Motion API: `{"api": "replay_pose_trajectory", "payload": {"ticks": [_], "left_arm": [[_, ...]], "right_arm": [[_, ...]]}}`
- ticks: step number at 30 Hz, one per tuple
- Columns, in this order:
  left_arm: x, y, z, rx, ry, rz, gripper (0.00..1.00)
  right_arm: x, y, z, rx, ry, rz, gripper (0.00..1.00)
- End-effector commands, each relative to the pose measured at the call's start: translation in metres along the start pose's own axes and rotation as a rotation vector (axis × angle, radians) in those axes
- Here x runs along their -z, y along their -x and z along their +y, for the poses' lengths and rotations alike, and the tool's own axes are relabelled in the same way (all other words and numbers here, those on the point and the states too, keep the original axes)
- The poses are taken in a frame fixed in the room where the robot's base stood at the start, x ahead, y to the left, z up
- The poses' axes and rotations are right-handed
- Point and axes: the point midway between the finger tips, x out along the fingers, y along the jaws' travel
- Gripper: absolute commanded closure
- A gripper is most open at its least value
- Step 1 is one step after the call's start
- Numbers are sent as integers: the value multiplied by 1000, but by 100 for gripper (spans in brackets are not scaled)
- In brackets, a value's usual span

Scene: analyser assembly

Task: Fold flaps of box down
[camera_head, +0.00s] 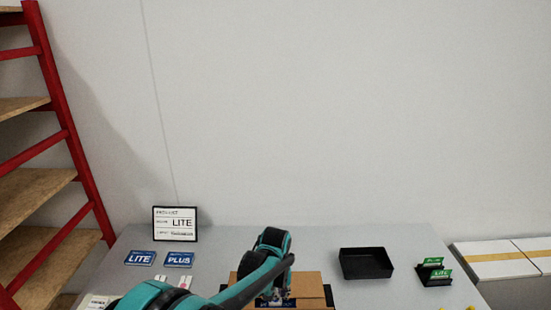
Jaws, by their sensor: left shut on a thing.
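The brown cardboard box (308,285) is at the bottom centre of the head view, on the grey table, and its lower part is cut off by the frame edge. My left arm comes in from the lower left and crosses in front of the box. My left gripper (272,297) is at the box, low in the picture, and is shut on it. The arm hides much of the contact, so I cannot tell which flap is held. My right gripper is not in view.
A black tray (366,264) stands right of the box. A black holder with green cards (434,272) is farther right. Red shelving (72,130) stands beyond the table.

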Motion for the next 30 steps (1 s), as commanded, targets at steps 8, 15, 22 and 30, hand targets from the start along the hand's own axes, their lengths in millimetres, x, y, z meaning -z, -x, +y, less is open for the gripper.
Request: {"api": "replay_pose_trajectory", "payload": {"ticks": [8,15,22,30], "left_arm": [[0,0,0,0,0,0,100],[0,-2,0,0,0,0,100],[0,-5,0,0,0,0,100],[0,-8,0,0,0,0,100]], "right_arm": [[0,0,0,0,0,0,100],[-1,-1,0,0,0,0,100],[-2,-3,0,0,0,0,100],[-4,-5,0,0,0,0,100]]}}
